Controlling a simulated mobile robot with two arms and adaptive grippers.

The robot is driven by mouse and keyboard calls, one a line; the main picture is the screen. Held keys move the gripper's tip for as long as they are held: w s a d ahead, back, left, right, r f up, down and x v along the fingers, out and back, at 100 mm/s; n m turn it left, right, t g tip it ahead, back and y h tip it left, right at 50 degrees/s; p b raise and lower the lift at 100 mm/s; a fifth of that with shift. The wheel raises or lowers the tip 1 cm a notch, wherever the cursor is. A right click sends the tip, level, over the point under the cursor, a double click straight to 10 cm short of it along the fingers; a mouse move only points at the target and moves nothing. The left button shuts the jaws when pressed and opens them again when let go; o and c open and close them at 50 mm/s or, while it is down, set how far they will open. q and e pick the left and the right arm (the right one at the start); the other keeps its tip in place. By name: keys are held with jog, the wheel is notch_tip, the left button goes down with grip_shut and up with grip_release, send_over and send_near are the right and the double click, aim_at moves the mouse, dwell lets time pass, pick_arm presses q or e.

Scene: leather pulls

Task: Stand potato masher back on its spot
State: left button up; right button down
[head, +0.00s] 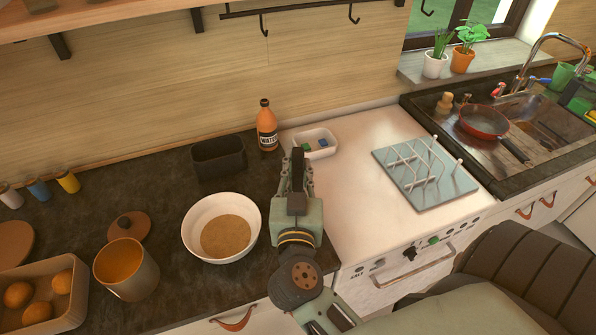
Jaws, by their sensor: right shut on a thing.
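My right gripper (297,158) points away from me above the seam between the dark counter and the white stove top. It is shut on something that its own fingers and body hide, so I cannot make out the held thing. I cannot pick out the potato masher anywhere else in the head view. An empty-looking dark rectangular holder (217,158) stands on the counter at the back, left of the gripper. My left gripper is out of view.
A white bowl (194,216) sits close left of my right gripper. An orange bottle (267,127) and a small white tray (327,150) stand behind it. A blue rack with white pegs (460,180) lies on the stove (357,205).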

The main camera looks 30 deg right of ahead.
aim_at(298, 188)
notch_tip(298, 188, down, 3)
jog(key=b, duration=0.3)
jog(key=shift+f+b, duration=0.65)
jog(key=shift+b, duration=0.35)
jog(key=shift+f, duration=0.15)
jog(key=shift+f+p, duration=0.3)
jog(key=shift+f, duration=0.65)
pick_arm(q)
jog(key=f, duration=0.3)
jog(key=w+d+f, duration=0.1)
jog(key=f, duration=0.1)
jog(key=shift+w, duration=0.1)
pick_arm(e)
jog(key=shift+f, duration=0.2)
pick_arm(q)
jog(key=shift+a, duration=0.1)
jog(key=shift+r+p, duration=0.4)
pick_arm(e)
jog(key=shift+f, duration=0.3)
jog(key=c, duration=1.5)
grip_release()
jog(key=shift+c, duration=0.2)
